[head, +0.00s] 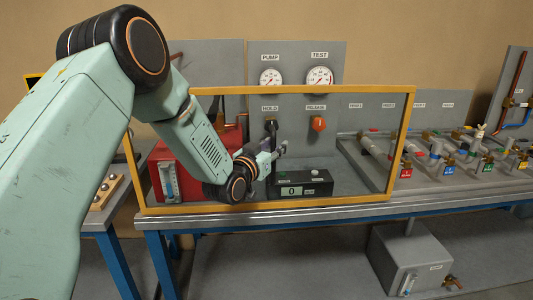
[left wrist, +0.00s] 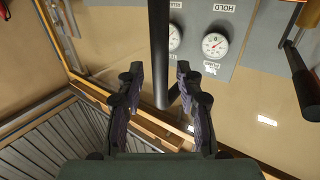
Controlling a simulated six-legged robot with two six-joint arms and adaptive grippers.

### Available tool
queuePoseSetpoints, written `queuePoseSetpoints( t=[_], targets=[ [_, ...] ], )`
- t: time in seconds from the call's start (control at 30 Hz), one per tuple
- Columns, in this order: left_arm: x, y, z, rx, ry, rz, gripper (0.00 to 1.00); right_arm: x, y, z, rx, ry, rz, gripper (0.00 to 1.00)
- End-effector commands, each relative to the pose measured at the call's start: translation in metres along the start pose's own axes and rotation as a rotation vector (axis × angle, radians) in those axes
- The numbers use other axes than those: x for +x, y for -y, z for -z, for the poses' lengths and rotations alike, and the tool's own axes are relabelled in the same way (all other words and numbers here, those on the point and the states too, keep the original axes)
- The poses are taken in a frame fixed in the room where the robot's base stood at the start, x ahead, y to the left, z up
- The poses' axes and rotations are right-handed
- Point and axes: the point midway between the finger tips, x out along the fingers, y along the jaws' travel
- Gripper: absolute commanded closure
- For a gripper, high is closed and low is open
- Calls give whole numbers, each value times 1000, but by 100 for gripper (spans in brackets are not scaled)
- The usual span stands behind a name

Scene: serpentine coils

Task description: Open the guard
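The guard (head: 400,150) is a yellow-framed clear panel standing along the front of the bench, upright as far as I can tell. Its frame runs in front of the grey panel with the gauges. My left arm reaches in front of the guard's left part, and my left gripper (head: 280,150) appears over the middle of its opening. In the left wrist view my left gripper (left wrist: 160,90) has its two fingers apart. A dark rod (left wrist: 160,50) shows between them in the picture; I cannot tell whether it touches them. My right gripper is not in view.
Behind the guard are a black HOLD handle (head: 270,127), an orange knob (head: 318,123), a red box (head: 170,170) and a black box with a display (head: 300,185). Pipes with coloured tags (head: 445,168) lie to the right. A grey tank (head: 410,262) stands below the bench.

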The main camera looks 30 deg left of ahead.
Motion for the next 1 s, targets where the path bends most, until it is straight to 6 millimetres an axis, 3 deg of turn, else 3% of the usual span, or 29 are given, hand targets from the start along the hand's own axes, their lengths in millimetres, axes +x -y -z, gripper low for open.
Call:
queuePoseSetpoints(
  t=[0.6,1.0],
  targets=[
    [-98,0,0,-6,2,1,64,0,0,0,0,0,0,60],
    [-116,-1,-1,0,2,-1,64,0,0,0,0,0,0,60]
  ],
)
